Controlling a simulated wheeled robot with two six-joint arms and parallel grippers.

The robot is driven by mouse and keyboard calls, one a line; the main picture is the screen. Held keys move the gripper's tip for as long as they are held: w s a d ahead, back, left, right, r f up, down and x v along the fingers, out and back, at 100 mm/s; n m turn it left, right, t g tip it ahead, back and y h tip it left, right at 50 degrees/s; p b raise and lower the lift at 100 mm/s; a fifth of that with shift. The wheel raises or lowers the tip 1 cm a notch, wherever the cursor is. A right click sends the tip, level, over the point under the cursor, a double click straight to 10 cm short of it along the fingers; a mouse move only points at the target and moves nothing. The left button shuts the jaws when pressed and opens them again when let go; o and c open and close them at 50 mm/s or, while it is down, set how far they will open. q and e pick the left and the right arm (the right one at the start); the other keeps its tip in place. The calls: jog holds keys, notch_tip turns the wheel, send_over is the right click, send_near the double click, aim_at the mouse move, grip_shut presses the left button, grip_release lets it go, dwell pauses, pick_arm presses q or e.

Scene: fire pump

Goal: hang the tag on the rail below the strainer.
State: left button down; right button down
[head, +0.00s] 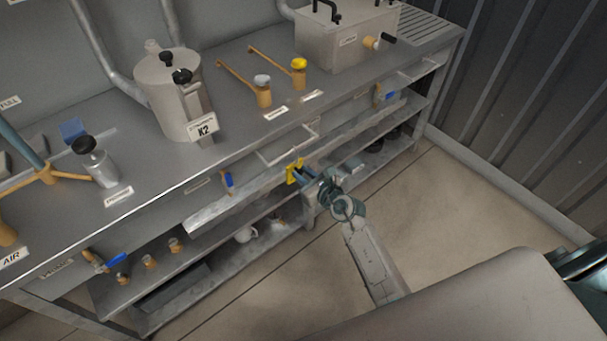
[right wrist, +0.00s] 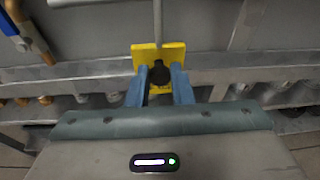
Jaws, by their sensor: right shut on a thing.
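The yellow square tag (head: 293,172) is held in front of the bench's lower front, near the shelf edge. My right gripper (head: 306,176) is shut on it. In the right wrist view the tag (right wrist: 158,52) stands upright between the blue fingers (right wrist: 158,86), with a dark round shape at its middle. A thin pale rail (head: 289,147) sticks out from the bench front, just above the tag. A thin rod (right wrist: 157,22) runs up behind the tag; whether they touch is unclear. A grey lidded vessel (head: 170,88) labelled K2, possibly the strainer, stands on the bench.
A grey box (head: 345,40) and brass valves with yellow (head: 299,64) and white (head: 262,80) knobs stand on the bench. A blue-handled valve (head: 229,181) sits left of the tag. Shelves below hold small fittings (head: 149,262). The floor (head: 450,230) in front is clear.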

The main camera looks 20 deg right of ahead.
jog(key=c, duration=1.2)
grip_release()
pick_arm(q)
jog(key=shift+s+a+f+p, duration=0.1)
jog(key=shift+s+f+p, duration=0.25)
jog(key=shift+s+f, duration=0.3)
pick_arm(e)
jog(key=v, duration=1.1)
pick_arm(q)
jog(key=shift+s, duration=0.1)
pick_arm(e)
jog(key=shift+w, duration=0.1)
